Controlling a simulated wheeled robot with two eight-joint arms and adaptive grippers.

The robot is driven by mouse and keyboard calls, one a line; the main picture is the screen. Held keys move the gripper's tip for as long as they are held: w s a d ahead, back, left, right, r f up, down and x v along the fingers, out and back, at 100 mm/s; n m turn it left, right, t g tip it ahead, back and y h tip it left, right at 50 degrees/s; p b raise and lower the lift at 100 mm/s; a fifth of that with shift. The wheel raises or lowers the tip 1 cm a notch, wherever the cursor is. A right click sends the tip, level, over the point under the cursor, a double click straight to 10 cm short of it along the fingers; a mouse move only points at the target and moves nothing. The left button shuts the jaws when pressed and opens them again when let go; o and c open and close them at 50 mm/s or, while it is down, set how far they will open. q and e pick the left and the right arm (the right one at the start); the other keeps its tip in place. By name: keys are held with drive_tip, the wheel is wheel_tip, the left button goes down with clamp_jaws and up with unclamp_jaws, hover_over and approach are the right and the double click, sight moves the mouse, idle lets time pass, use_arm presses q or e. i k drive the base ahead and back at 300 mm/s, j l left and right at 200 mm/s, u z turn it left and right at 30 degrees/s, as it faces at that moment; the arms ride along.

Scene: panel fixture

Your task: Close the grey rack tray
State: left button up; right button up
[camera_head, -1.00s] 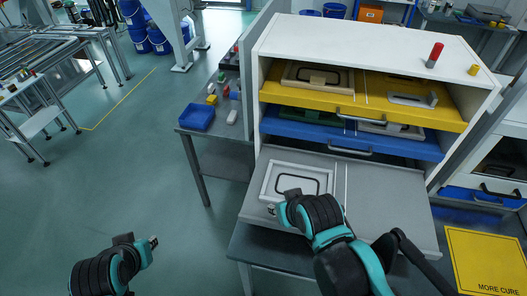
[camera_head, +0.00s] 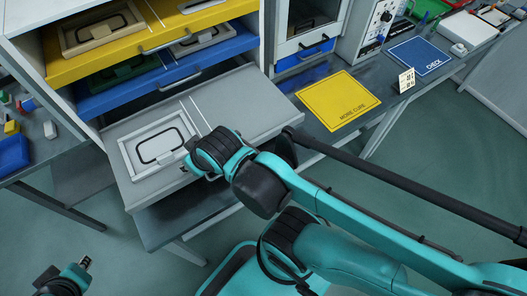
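The grey rack tray (camera_head: 236,97) is the lowest tray of the white rack. It is pulled far out and carries a white framed panel with a dark handle (camera_head: 157,145). My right gripper (camera_head: 187,169) is at the tray's front, near the panel's right corner. Its wrist hides most of its fingers and part of the tray's front edge, so I cannot tell if it touches the tray. My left gripper (camera_head: 86,263) is low at the bottom left, over the floor and away from the rack. Its fingertips are too small to judge.
Above the grey tray are a blue tray (camera_head: 205,66) and a yellow tray (camera_head: 117,50), each holding framed parts. A yellow mat (camera_head: 338,100) and a blue mat (camera_head: 419,56) lie on the bench to the right. A blue bin (camera_head: 12,152) stands at the left.

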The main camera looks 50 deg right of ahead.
sight(243, 99)
drive_tip(key=z, duration=1.5)
drive_tip(key=k+u, duration=0.3)
